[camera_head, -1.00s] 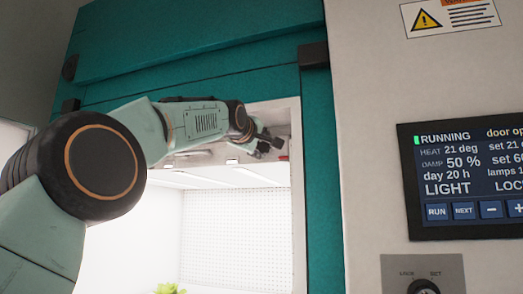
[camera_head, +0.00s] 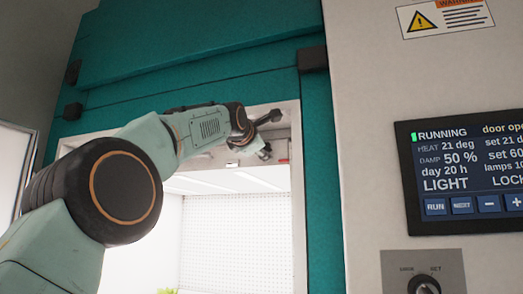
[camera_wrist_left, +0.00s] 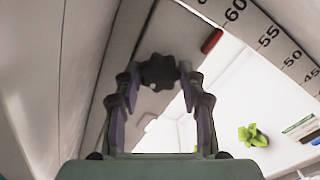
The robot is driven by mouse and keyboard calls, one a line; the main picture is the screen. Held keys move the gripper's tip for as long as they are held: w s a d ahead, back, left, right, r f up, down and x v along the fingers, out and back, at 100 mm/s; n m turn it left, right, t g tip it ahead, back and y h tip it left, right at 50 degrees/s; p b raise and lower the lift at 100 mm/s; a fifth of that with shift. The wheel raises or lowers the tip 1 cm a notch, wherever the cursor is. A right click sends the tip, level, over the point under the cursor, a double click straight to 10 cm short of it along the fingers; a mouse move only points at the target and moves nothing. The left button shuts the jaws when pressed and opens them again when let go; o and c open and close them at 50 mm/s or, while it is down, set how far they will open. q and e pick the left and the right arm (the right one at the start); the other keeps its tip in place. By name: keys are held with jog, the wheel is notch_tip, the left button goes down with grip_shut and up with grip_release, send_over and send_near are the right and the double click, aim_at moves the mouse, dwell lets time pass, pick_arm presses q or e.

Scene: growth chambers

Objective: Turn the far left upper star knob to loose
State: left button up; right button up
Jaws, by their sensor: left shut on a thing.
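The dark star knob (camera_wrist_left: 158,72) shows in the left wrist view, on a pale panel with its lobed rim between my fingertips. My left gripper (camera_wrist_left: 160,80) is shut on it, one finger on each side. In the head view my left gripper (camera_head: 267,135) is at the top right inside corner of the open chamber, where the knob cannot be made out. The knob's marking, if any, is not readable. My right gripper is in neither view.
A red piece (camera_wrist_left: 211,41) sits close to the knob. A numbered scale strip (camera_wrist_left: 270,38) and a green plant (camera_wrist_left: 252,135) are further off. The chamber's teal frame (camera_head: 318,170) and the control screen (camera_head: 465,178) stand right of my arm.

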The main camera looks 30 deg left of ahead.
pick_arm(q)
jog(key=shift+n, duration=0.9)
jog(key=o, duration=1.2)
jog(key=shift+c, duration=0.2)
